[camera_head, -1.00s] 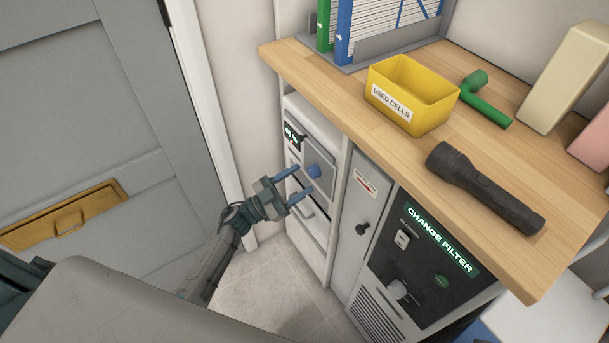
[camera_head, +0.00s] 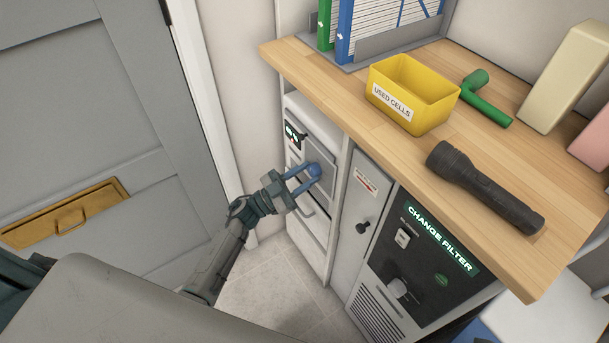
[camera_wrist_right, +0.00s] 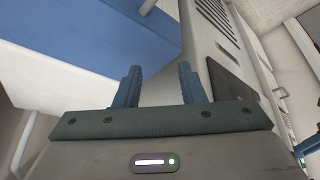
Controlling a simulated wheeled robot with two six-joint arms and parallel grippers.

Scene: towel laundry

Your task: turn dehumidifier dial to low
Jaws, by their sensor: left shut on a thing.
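My left gripper (camera_head: 308,175) is shut on this knob, one finger on each side. The fingers partly hide the knob, and I cannot read any dial marks. No label shows which unit is the dehumidifier. My right gripper (camera_wrist_right: 159,88) is open and empty in the right wrist view.
The wooden worktop (camera_head: 385,125) overhangs the units. On it are a yellow "USED CELLS" bin (camera_head: 430,97), a black flashlight (camera_head: 485,187) and a green pipe-like piece (camera_head: 485,105). A grey door (camera_head: 80,120) is at left, with open floor (camera_head: 270,290) below.

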